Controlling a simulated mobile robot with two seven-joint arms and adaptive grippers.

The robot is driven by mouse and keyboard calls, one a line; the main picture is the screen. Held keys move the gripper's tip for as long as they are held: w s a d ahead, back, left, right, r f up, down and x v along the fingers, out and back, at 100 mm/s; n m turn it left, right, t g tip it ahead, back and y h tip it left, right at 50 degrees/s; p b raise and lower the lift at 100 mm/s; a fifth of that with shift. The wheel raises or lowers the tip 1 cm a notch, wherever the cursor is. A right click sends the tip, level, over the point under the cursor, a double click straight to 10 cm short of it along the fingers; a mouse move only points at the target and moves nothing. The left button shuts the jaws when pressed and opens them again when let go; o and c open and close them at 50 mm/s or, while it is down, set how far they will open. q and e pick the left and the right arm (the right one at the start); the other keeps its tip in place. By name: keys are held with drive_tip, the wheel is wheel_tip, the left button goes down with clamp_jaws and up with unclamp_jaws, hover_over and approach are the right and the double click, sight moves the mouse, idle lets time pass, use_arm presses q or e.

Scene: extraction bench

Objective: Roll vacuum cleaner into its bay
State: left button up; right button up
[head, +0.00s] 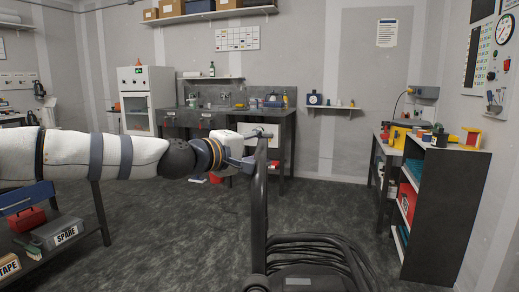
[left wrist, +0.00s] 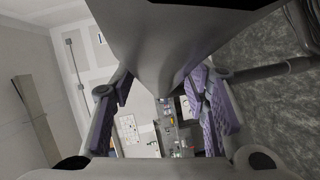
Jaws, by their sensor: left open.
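The vacuum cleaner (head: 296,283) stands at the bottom middle of the head view, with a dark body, a coil of black hose or cable and a tall upright post (head: 259,215). My left gripper (head: 254,160) is at the upper part of this post, just below its short crossbar. In the left wrist view my left gripper (left wrist: 163,105) is open, its purple-padded fingers apart. A large grey shape there reaches down between the fingers; I cannot tell whether it is the post. Contact with the post is also unclear. I cannot make out a marked bay. My right gripper is out of view.
A dark shelf unit (head: 445,205) stands at the right wall. A workbench (head: 225,117) and a white cabinet (head: 147,99) stand at the back. The dark floor (head: 180,225) between is largely clear.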

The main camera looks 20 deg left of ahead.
use_arm(q)
drive_tip(key=v, duration=1.2)
